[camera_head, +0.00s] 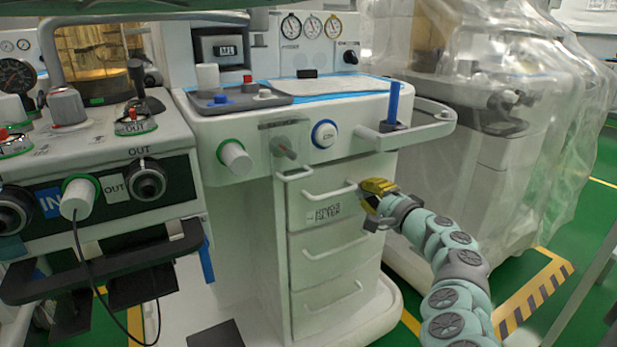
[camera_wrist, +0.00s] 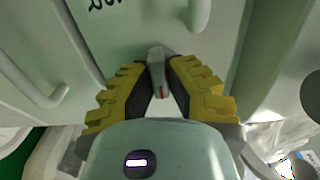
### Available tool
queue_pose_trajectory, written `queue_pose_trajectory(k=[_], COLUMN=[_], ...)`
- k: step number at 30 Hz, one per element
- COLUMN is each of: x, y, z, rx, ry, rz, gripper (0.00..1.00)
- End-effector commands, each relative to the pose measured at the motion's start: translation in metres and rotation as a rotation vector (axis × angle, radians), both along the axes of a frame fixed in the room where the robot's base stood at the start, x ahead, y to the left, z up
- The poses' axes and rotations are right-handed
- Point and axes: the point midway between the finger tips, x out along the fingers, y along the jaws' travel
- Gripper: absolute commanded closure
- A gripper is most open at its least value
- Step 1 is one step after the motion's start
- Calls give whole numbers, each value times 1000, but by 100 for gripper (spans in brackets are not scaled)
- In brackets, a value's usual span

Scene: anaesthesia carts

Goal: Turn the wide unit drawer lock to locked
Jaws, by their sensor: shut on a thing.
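The wide unit (camera_head: 300,220) stands mid-picture in the head view, with a column of drawers on its front. My gripper (camera_head: 374,190) is at the right edge of the top drawer, and its yellow fingers hide the lock there. In the wrist view my gripper (camera_wrist: 157,72) has its two fingers on either side of the drawer lock (camera_wrist: 157,66), a small grey lever with a red mark at its near end. The fingers are shut on it. I cannot tell which lock position the red mark stands for.
The top drawer's handle (camera_head: 330,191) is just left of my gripper, with more drawer handles below. Above are the worktop's curved rail (camera_head: 432,123) and a blue upright rod (camera_head: 393,102). A plastic-covered machine (camera_head: 500,150) stands to the right. Another cart (camera_head: 110,160) is at left.

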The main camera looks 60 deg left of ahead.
Motion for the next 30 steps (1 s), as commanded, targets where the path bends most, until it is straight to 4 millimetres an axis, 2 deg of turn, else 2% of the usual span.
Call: queue_pose_trajectory(k=[17,18,24,26,30], x=[1,1,1,1,1], y=[-1,-1,-1,-1,0], z=[-3,-3,-2,-2,-1], rx=[-5,-5,-2,-1,0], ry=[31,31,30,30,30], rz=[-4,-4,-3,-3,-2], gripper=[100,82,62,56,56])
